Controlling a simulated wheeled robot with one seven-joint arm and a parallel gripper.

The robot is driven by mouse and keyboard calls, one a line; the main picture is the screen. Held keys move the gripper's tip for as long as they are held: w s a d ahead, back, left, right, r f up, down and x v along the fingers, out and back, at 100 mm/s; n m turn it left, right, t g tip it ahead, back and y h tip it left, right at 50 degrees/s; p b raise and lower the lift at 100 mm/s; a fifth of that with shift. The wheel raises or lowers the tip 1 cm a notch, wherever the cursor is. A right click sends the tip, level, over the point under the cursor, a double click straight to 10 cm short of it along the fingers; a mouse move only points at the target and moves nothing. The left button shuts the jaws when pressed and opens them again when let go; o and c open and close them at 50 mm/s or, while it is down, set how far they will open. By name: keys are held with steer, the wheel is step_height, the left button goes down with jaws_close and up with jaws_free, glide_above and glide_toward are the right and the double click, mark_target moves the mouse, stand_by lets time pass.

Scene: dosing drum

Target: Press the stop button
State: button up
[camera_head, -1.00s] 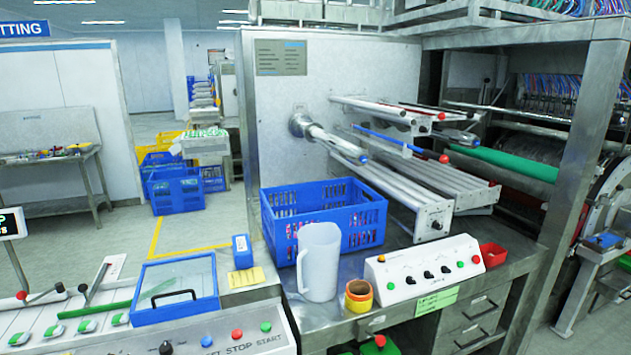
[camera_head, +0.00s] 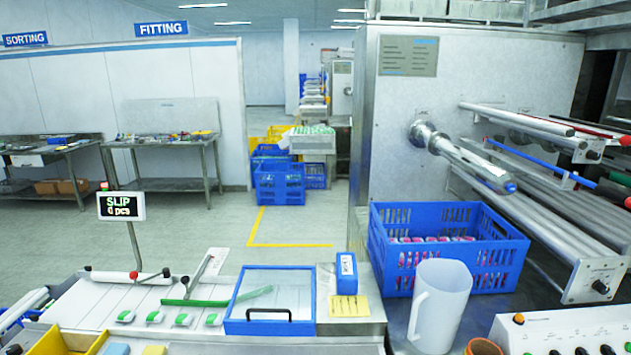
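The stop button is not in this view. The dosing machine's white bed (camera_head: 85,305) shows at the bottom, with green-and-white pieces (camera_head: 183,320) on it and a blue-framed clear lid (camera_head: 270,300) with a black handle at its right. Its front panel lies at or below the lower edge of the picture, so no labelled buttons show. A separate white control box (camera_head: 580,325) at the lower right carries an orange button (camera_head: 519,319) and black knobs; its right part is cut off. My gripper is not in view.
A white pitcher (camera_head: 438,308) and a blue crate (camera_head: 450,216) stand on the metal bench at right. A display (camera_head: 121,205) reads SLIP, 0 pcs. A blue box (camera_head: 346,274) and yellow note (camera_head: 348,306) sit beside the lid. Open floor (camera_head: 225,228) lies behind.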

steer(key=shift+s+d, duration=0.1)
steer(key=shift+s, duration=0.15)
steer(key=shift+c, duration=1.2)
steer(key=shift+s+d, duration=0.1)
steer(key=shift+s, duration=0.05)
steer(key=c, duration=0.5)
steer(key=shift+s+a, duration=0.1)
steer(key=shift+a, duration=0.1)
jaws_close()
